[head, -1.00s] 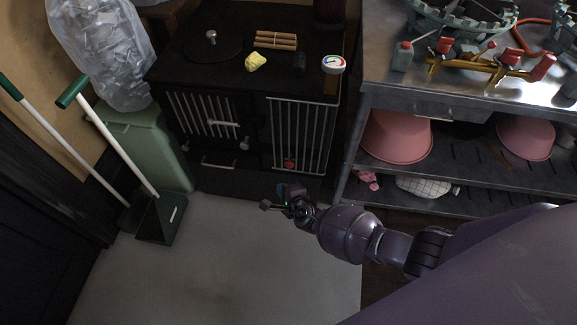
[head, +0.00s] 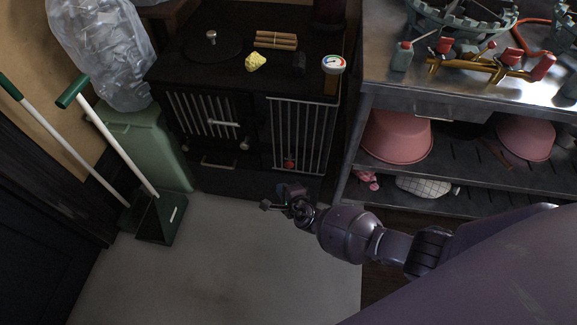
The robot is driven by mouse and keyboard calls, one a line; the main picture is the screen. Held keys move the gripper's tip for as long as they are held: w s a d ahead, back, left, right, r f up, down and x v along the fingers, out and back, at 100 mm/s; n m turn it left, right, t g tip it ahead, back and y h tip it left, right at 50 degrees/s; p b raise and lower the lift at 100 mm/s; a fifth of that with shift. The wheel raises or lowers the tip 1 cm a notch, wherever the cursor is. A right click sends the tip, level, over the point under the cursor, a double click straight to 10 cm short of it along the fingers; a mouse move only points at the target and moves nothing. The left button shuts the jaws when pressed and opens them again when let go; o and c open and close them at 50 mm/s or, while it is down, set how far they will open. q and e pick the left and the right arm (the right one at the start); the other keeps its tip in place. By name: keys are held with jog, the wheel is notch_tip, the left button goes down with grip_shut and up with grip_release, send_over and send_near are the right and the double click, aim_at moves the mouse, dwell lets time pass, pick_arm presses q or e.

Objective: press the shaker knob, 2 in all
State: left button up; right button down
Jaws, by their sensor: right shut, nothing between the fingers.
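A small red knob (head: 289,163) sits low on the right front of the black stove (head: 225,75), at the foot of the barred door. It is the likeliest shaker knob, but I cannot be sure from its looks. My right gripper (head: 284,190) is shut and empty, in front of the stove and just below the red knob in the picture. I see no contact between them. My left gripper is not in view.
Silver knobs (head: 244,144) and a handle (head: 218,165) are on the stove front. A gauge (head: 332,64), a yellow lump (head: 255,62) and bundled sticks (head: 276,40) lie on top. A metal shelf unit (head: 430,98) stands right.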

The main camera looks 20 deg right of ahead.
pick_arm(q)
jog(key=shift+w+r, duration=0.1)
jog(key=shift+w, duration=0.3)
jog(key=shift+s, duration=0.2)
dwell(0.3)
